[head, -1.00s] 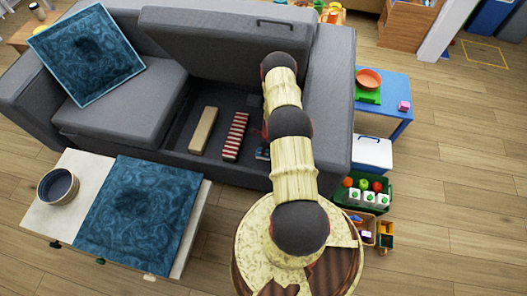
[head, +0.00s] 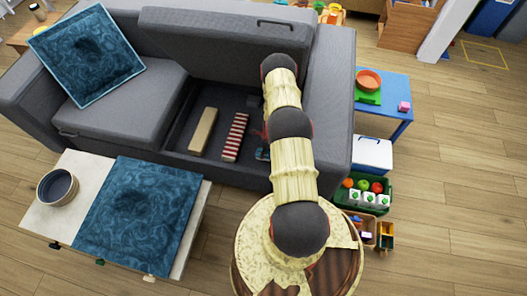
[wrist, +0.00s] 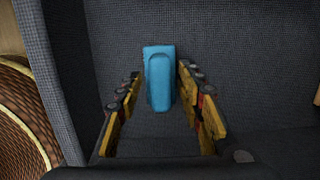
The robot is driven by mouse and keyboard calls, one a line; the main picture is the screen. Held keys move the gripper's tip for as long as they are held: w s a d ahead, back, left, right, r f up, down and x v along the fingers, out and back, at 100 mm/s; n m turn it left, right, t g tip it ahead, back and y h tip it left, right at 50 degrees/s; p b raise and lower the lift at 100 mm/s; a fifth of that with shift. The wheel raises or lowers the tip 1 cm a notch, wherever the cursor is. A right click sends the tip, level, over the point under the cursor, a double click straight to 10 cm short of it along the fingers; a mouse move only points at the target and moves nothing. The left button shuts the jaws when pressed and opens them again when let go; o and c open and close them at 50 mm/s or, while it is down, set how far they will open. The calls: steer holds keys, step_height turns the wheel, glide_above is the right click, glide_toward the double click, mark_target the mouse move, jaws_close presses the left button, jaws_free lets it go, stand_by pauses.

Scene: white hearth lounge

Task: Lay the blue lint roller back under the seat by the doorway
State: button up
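The blue lint roller (wrist: 160,77) shows in the wrist view, lying on dark grey fabric. My gripper (wrist: 159,85) is open around it, with one finger on each side and a narrow gap to the roller. In the head view my arm hides most of the gripper. A small blue patch beside my arm there, likely the roller (head: 262,153), shows at the right end of the sofa's open storage well (head: 218,107). The hinged seat (head: 225,40) above the well stands raised.
A beige block (head: 203,131) and a red-and-white striped block (head: 235,137) lie in the well, left of my arm. A low table (head: 45,215) with a bowl (head: 58,187) stands front left. A blue table (head: 396,88) and a green crate (head: 341,193) stand right of the sofa.

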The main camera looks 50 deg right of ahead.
step_height(320, 180, up, 12)
steer(key=s+p, duration=0.1)
steer(key=p, duration=0.3)
steer(key=shift+s+d+r+p, duration=0.15)
steer(key=shift+s+d+p, duration=0.1)
steer(key=shift+d+p, duration=0.1)
